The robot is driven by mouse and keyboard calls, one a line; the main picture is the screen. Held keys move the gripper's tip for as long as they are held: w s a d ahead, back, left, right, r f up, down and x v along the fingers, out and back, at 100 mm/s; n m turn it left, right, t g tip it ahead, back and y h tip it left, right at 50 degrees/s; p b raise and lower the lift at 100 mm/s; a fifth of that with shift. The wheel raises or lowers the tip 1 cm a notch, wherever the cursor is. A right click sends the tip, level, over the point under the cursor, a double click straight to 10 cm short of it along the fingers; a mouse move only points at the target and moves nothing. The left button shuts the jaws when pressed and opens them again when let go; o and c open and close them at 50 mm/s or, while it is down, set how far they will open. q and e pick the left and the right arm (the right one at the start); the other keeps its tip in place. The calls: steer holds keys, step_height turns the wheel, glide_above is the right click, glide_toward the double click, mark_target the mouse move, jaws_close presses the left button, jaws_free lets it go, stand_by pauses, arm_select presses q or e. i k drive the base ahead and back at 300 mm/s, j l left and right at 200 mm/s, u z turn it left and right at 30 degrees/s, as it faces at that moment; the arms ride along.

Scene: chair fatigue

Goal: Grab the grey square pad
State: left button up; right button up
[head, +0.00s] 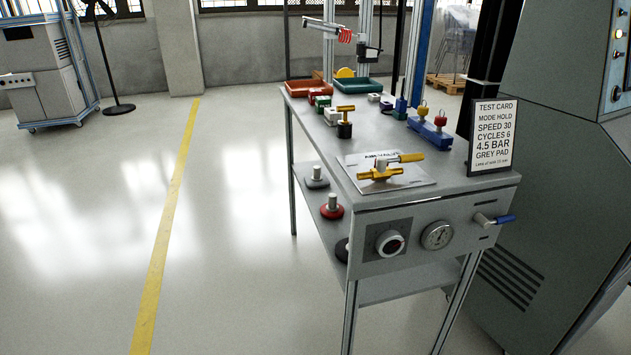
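A dark grey pad (316,182) with a light upright stem sits on the lower shelf of the grey cart, near its left edge; it is too small to tell whether it is square. A red pad (332,212) with a similar stem stands nearer on the same shelf. A black item (342,250) lies nearer still, partly hidden behind the cart's front panel. The test card (492,136) on the cart top reads "GREY PAD", among other lines. Neither of my grippers shows in the head view.
The cart top (300,92) carries red and green trays, small coloured blocks, a blue fixture (429,133) and a brass valve (380,171) on a plate. A front gauge (437,236) and blue-handled lever (497,219) face me. A large grey cabinet (555,190) stands right. Floor left is clear.

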mark_target(317, 180)
steer(key=u, duration=0.25)
steer(key=i+j+u, duration=0.15)
steer(key=i+u, duration=0.25)
steer(key=i+j+u, duration=0.1)
steer(key=u, duration=0.3)
steer(key=i, duration=3.45)
steer(key=i+z, duration=0.2)
steer(key=z, duration=0.2)
steer(key=i+j+z, duration=0.1)
steer(key=i+z, duration=0.15)
steer(key=z, duration=0.15)
steer(key=i+j+z, duration=0.15)
steer(key=z, duration=2.05)
